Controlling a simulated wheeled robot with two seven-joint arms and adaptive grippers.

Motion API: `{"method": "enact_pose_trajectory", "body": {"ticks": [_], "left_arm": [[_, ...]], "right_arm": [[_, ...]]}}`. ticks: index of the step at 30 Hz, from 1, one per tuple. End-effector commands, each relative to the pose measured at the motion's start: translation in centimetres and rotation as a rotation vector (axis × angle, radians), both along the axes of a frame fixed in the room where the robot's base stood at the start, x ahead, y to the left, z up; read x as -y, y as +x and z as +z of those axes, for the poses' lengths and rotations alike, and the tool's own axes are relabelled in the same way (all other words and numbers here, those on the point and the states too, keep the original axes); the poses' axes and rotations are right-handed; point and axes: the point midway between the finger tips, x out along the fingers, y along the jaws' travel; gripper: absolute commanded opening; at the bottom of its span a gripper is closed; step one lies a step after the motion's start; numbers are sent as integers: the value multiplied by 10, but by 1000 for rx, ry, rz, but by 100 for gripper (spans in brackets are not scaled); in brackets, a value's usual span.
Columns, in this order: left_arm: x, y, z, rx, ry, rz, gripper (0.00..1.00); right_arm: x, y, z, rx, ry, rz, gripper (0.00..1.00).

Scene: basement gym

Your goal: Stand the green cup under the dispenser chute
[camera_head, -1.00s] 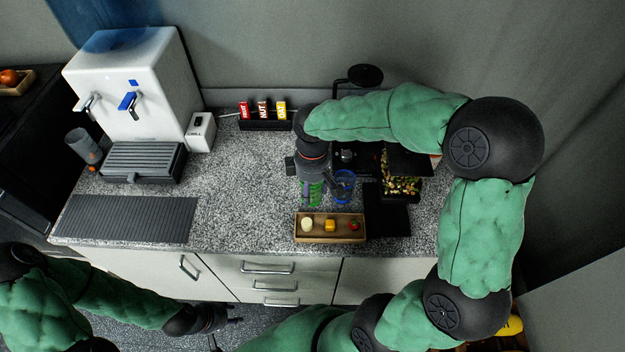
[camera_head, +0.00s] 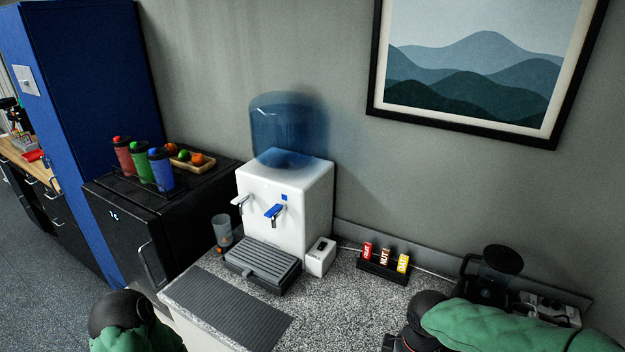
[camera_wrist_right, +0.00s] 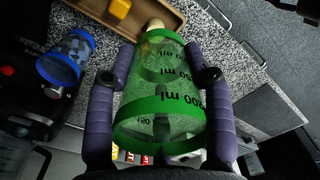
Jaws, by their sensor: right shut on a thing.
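In the right wrist view, my right gripper (camera_wrist_right: 158,77) is shut on the green cup (camera_wrist_right: 160,95). The cup is clear, with green rims and millilitre marks, and sits between the purple fingers. The wrist view shows part of a black machine (camera_wrist_right: 22,100) at left, apart from the cup. In the head view its dark top (camera_head: 490,275) shows at the lower right; I cannot make out its chute. My right gripper's fingers and the cup are below the head view. My left gripper is out of view; only my left arm shows at bottom left.
A blue-patterned cup (camera_wrist_right: 67,57) stands beside the black machine. A wooden tray (camera_wrist_right: 165,22) holds a yellow cube. The white water dispenser (camera_head: 290,210) stands at the back of the counter, with a ribbed mat (camera_head: 225,308) in front. A label rack (camera_head: 382,268) is to its right.

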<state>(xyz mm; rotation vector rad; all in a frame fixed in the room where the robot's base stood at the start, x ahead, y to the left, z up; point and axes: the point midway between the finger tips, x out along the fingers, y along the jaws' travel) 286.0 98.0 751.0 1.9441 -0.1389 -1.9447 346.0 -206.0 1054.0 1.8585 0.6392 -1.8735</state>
Motion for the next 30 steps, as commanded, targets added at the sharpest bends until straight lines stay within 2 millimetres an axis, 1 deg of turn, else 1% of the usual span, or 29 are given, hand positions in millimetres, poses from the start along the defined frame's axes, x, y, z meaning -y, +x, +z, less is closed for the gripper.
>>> {"method": "enact_pose_trajectory", "body": {"ticks": [8,12,18,21,24,27,30], "left_arm": [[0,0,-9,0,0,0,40],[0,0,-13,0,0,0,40],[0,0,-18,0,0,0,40],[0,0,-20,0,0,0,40],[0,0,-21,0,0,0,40],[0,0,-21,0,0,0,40],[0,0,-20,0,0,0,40]], "right_arm": [[-7,57,-22,-3,-2,-213,28],[-11,87,-36,-2,-1,-335,28],[-18,125,-59,-2,-1,-495,28],[-21,139,-68,-1,0,-557,28],[-23,148,-74,-2,0,-601,28],[-25,154,-78,-1,1,-626,28],[-25,156,-76,0,1,-636,28]]}}
